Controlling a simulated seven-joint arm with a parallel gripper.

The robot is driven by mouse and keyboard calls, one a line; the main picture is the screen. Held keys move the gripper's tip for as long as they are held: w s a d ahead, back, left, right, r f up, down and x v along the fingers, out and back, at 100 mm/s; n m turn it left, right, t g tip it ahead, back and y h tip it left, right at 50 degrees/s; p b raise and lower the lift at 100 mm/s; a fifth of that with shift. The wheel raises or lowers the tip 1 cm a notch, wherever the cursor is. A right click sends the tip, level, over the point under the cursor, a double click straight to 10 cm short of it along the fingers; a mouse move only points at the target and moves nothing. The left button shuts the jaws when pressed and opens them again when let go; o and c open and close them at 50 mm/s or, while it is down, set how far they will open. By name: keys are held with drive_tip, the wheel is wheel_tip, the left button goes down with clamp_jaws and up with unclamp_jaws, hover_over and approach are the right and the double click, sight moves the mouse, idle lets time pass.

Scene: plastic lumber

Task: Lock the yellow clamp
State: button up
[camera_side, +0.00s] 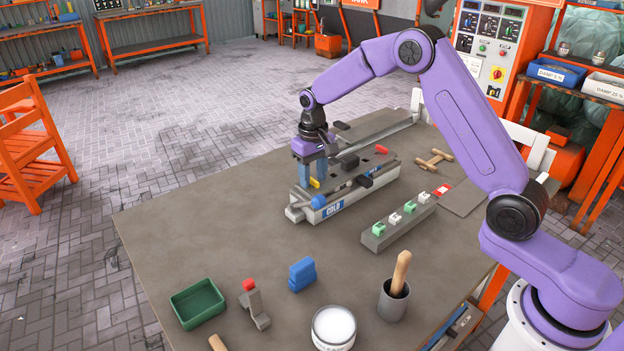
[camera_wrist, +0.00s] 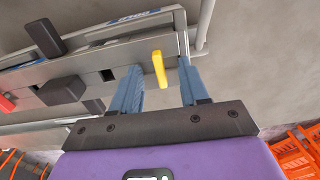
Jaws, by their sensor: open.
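The yellow clamp (camera_side: 315,183) is a small lever on the grey long fixture marked COLD (camera_side: 345,200). In the wrist view the yellow clamp (camera_wrist: 159,68) stands out from the fixture's edge, between my two blue fingers. My gripper (camera_side: 312,178) points down over the left part of the fixture. In the wrist view my gripper (camera_wrist: 158,70) is open, with a visible gap between the lever and each finger. The lever looks untouched. Its lower end is hard to make out in the side view.
A red lever (camera_side: 381,149) and black blocks (camera_side: 365,181) sit along the fixture. In front are a grey block with green and white pieces (camera_side: 398,222), a mortar (camera_side: 394,299), a blue block (camera_side: 302,274) and a green tray (camera_side: 197,304). The table's left side is clear.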

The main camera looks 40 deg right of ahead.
drive_tip(key=shift+r, duration=3.5)
